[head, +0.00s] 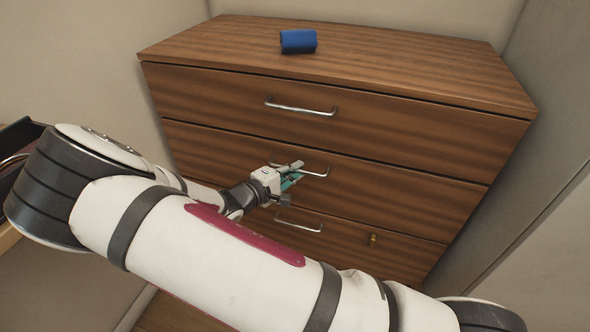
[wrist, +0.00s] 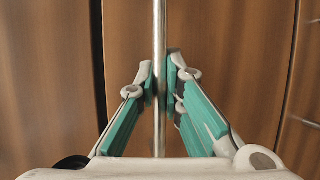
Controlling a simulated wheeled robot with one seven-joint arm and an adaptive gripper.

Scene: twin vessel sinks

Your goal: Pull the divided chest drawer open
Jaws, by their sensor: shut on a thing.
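A brown wooden chest (head: 425,80) has three drawers, each with a silver bar handle. My gripper (head: 291,177) is at the middle drawer (head: 400,190), shut on its bar handle (head: 316,174). In the wrist view the handle (wrist: 160,30) runs upright between the teal-padded fingers of my gripper (wrist: 160,72). The middle drawer front looks flush with the others. The drawer insides are hidden, so I cannot see any dividers. My gripper covers the left part of the handle in the head view.
The top drawer handle (head: 301,107) and bottom drawer handle (head: 299,222) are free. A small brass piece (head: 373,240) is on the bottom drawer front. A blue rolled cloth (head: 298,41) lies on the chest top. Walls stand close on both sides. A dark container (head: 18,135) sits at far left.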

